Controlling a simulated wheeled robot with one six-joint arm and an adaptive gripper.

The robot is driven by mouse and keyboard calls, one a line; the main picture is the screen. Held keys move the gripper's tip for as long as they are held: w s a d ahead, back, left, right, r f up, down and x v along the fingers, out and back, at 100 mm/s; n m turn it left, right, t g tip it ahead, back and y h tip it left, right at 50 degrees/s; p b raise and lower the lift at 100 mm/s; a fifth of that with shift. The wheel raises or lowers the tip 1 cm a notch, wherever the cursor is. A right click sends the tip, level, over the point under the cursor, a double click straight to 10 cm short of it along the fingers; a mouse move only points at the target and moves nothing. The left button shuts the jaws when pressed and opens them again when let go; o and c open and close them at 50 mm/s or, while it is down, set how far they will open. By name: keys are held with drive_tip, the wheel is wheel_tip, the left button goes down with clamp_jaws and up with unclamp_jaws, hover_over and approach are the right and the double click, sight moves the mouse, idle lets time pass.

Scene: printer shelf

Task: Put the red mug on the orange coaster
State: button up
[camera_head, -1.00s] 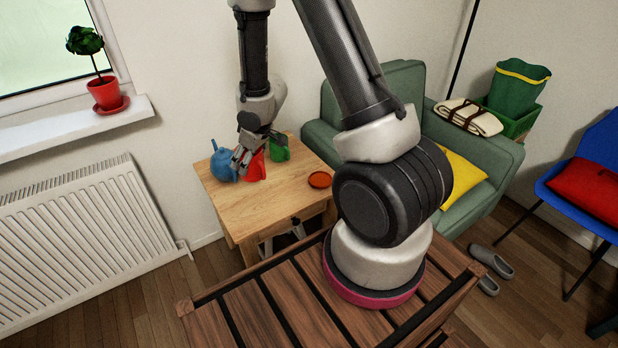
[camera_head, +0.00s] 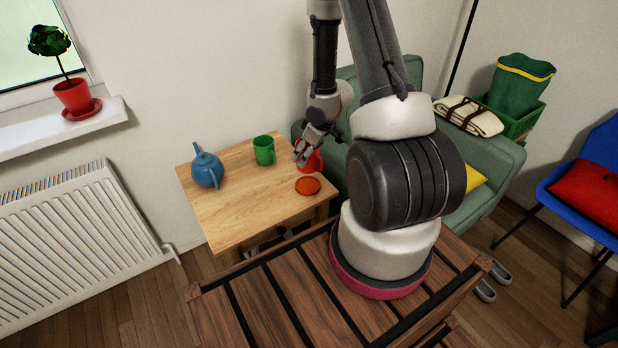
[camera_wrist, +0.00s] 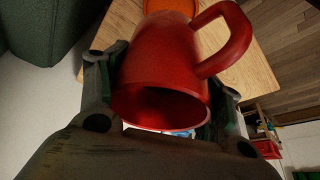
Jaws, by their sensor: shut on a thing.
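The red mug (camera_head: 312,162) is held in my gripper (camera_head: 304,155) near the right back edge of the small wooden table. In the wrist view the mug (camera_wrist: 165,70) fills the space between the two fingers (camera_wrist: 165,95), with its handle to the upper right and its open mouth toward the camera. The orange coaster (camera_head: 307,186) lies flat and empty near the table's right edge, just in front of the mug. In the wrist view part of the coaster (camera_wrist: 172,6) shows beyond the mug. I cannot tell how high the mug is above the table.
On the wooden table (camera_head: 240,205) stand a green mug (camera_head: 264,150) at the back and a blue teapot (camera_head: 207,169) at the left. The table's middle and front are clear. A green armchair (camera_head: 495,170) stands close behind the table's right side.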

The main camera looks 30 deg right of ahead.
wheel_tip(320, 180, down, 8)
drive_tip(key=shift+f, duration=0.1)
drive_tip(key=shift+a, duration=0.1)
idle(0.3)
drive_tip(key=o, duration=1.6)
